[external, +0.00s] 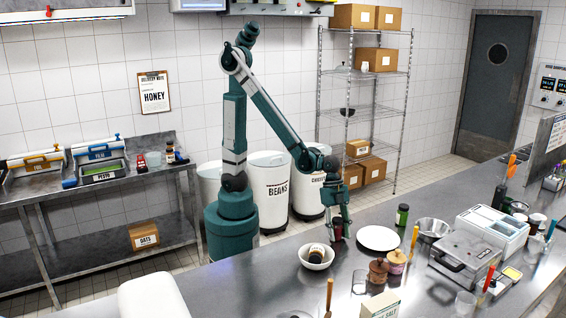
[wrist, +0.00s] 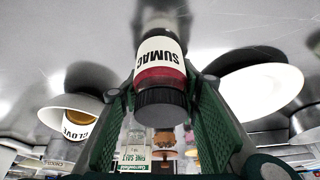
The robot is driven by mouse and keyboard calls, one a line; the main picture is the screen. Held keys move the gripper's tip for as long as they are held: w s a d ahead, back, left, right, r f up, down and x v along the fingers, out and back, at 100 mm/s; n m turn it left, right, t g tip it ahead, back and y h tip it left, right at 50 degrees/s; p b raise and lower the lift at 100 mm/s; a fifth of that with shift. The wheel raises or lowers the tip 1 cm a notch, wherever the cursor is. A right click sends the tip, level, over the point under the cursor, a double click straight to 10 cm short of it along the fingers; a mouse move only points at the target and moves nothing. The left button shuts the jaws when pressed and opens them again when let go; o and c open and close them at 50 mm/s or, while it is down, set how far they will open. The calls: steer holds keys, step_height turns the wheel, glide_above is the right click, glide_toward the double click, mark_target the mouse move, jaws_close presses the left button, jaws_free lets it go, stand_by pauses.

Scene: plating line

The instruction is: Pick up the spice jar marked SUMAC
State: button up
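The SUMAC jar (wrist: 160,65) has a dark lid, a white label and dark red contents. In the wrist view it is between my two fingers, its label upside down in the picture. My gripper (wrist: 158,100) is around the jar, a finger on each side, with narrow gaps seeming to show beside the lid. In the external view my gripper (external: 338,222) points down at the counter, and the jar (external: 336,233) shows partly between the fingers. The jar appears to stand on the counter. Its far side is hidden.
A white bowl (external: 304,262) holding a tilted CLOVE jar (wrist: 80,118) stands close on one side. A white plate (external: 378,238) lies on the other side.

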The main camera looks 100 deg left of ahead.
mark_target(340, 222)
steer(key=shift+r, duration=0.1)
steer(key=shift+c, duration=0.3)
steer(key=shift+r+p, duration=1.2)
steer(key=shift+r, duration=3.7)
